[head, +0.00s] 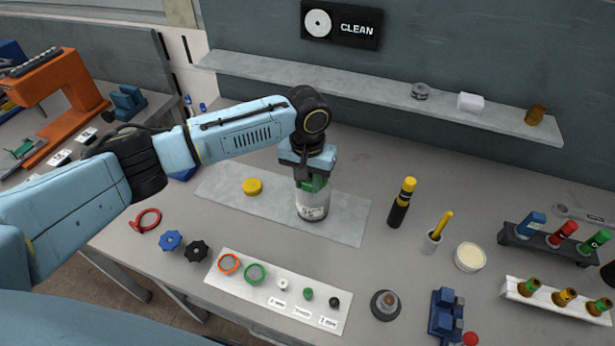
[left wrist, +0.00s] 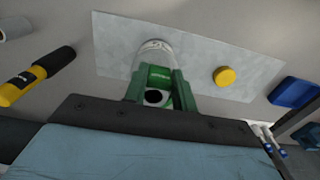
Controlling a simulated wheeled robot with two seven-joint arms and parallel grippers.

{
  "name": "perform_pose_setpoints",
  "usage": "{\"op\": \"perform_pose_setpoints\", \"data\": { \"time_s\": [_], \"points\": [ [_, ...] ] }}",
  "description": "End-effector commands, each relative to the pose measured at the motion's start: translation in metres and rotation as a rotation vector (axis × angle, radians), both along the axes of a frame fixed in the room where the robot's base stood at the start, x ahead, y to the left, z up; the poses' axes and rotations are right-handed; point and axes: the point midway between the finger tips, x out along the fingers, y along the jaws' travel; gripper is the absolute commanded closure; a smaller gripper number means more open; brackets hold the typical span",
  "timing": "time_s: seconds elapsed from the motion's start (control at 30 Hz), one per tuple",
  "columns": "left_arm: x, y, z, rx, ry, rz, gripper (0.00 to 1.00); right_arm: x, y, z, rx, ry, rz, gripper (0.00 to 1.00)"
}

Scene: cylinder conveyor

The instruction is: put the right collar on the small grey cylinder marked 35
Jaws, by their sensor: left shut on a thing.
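The small grey cylinder (head: 313,208) stands upright on a light grey mat; its label is too small to read. It also shows in the left wrist view (left wrist: 156,49). My left gripper (head: 313,182) is above the cylinder, pointing down. It is shut on a green piece (left wrist: 159,75) at the cylinder's top, with a dark round opening facing the wrist camera. Whether that piece is fully seated cannot be told. An orange ring (head: 229,263) and a green ring (head: 255,274) lie on a white labelled board. My right gripper is not in view.
The mat (head: 225,184) also holds a yellow disc (head: 252,187). A red ring (head: 147,220) and two knobs lie front left. A black and yellow tool (head: 402,203) stands right of the cylinder. Racks with coloured items are at the far right, and a shelf (head: 370,85) runs behind.

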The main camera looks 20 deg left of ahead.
Motion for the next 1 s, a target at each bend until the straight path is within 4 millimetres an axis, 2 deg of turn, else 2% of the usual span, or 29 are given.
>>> {"op": "perform_pose_setpoints", "data": {
  "time_s": [0.37, 0.4, 0.57, 0.83, 1.0],
  "points": [
    [0.0, 0.0, -0.01, -0.001, 0.001, 0.0, 0.95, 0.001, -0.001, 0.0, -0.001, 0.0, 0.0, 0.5],
    [0.0, 0.0, -0.009, -0.001, 0.0, 0.0, 0.68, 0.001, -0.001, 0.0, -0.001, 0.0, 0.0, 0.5],
    [0.0, 0.0, -0.009, -0.001, 0.0, 0.0, 0.48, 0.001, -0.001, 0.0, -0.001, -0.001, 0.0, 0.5],
    [0.0, 0.0, -0.008, 0.0, 0.0, 0.0, 0.48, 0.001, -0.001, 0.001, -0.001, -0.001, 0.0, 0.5],
    [0.0, 0.0, 0.001, -0.001, 0.001, 0.001, 0.48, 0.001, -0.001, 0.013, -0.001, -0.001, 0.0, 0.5]
  ]
}}
